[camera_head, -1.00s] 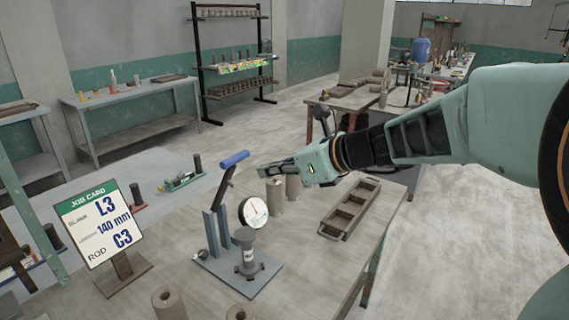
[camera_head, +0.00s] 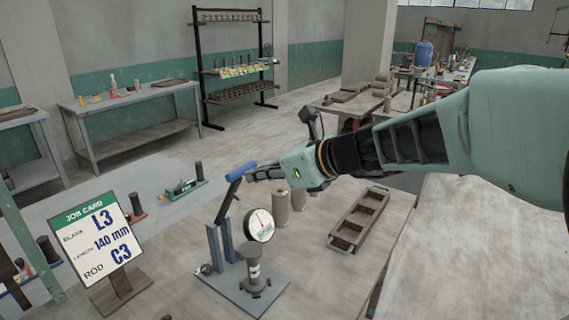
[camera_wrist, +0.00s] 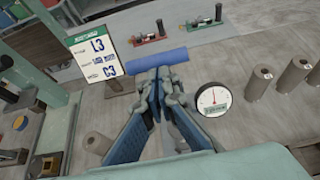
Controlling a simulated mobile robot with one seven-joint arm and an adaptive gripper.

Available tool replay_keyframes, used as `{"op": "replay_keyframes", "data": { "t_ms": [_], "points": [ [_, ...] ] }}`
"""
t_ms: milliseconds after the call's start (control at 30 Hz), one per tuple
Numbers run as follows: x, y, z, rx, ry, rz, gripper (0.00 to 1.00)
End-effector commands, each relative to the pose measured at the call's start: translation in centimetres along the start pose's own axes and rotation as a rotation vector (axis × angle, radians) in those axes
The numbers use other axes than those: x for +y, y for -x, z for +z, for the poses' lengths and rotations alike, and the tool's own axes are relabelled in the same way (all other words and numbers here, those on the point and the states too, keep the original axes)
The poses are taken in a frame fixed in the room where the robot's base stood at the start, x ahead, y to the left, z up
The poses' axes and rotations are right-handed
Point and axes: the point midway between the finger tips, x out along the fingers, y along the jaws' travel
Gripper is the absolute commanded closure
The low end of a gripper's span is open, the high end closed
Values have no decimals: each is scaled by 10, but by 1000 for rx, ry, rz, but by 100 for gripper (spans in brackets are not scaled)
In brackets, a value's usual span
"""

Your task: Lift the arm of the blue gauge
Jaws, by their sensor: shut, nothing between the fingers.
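The gauge stands on a blue-grey base plate (camera_head: 225,285) on the table, with twin blue uprights (camera_head: 221,244), a round white dial (camera_head: 259,225) and a grey cylindrical piece (camera_head: 254,275) under the dial. Its dark lever arm (camera_head: 228,200) slants up to a blue handle (camera_head: 241,171). My gripper (camera_head: 252,173) is at the right end of the handle in the head view. In the wrist view my gripper's fingertips (camera_wrist: 163,72) are together just below the blue handle (camera_wrist: 157,57), the dial (camera_wrist: 214,99) to their right. Whether they touch the handle cannot be told.
A job card (camera_head: 98,240) reading L3, 140 mm, C3 stands left of the gauge. Clay cylinders (camera_head: 281,206) stand behind the dial. A wooden compartment tray (camera_head: 358,219) lies to the right. Green and red stands (camera_wrist: 203,28) sit behind the handle.

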Motion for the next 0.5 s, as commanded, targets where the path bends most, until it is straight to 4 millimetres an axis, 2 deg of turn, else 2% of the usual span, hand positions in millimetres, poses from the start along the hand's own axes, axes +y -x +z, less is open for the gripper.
{"op": "replay_keyframes", "data": {
  "t_ms": [167, 400, 500],
  "points": [
    [0, -1, 5, 0, 0, 1, 100],
    [0, -15, 32, 1, 0, 2, 100],
    [0, -20, 38, 0, 0, 2, 100]
  ]
}}
